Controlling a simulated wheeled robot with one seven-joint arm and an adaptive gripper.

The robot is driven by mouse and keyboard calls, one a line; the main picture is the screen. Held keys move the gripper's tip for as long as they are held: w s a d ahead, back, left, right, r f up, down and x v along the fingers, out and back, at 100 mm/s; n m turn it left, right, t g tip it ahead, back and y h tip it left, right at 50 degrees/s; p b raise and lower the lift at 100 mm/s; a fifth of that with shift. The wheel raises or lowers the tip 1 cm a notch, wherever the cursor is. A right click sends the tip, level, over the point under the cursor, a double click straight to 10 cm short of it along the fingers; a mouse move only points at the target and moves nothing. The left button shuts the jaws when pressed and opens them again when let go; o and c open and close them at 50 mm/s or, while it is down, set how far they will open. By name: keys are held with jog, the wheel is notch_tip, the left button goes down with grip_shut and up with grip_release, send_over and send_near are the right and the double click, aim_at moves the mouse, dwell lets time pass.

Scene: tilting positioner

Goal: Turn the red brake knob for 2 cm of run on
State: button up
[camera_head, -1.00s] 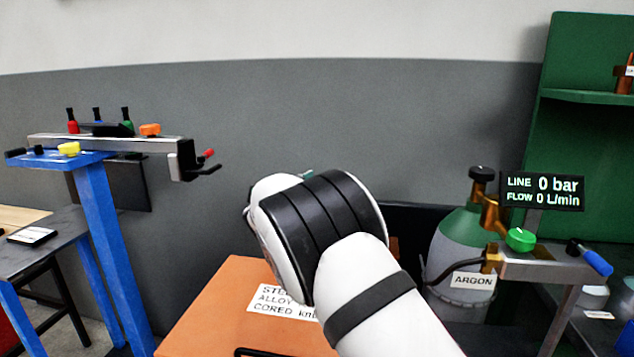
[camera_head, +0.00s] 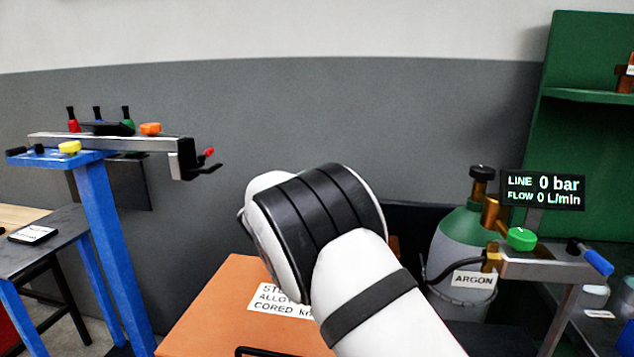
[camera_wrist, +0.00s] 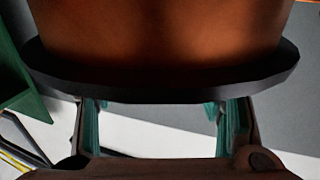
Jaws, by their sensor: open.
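In the head view a blue stand (camera_head: 97,215) at the left carries a grey bar (camera_head: 150,144). A small red knob (camera_head: 73,126) with a black top stands on it beside similar blue and green ones. A red-tipped handle (camera_head: 208,152) is at the bar's right end. I cannot tell which red part is the brake knob. Neither shows in the wrist view. My gripper (camera_wrist: 160,115) shows only in the wrist view, with its two green-padded fingers apart and nothing between them. A large orange-brown surface with a black rim (camera_wrist: 160,82) fills the upper part of that view.
My arm crosses the middle of the head view above an orange cabinet (camera_head: 225,310). An argon cylinder (camera_head: 455,245), a display (camera_head: 542,189) reading 0 bar and 0 L/min, and a green valve knob (camera_head: 521,239) stand right. A dark table (camera_head: 45,250) is at the left.

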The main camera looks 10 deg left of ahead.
jog(key=v, duration=1)
jog(key=shift+s, duration=0.15)
jog(key=shift+a+r, duration=0.1)
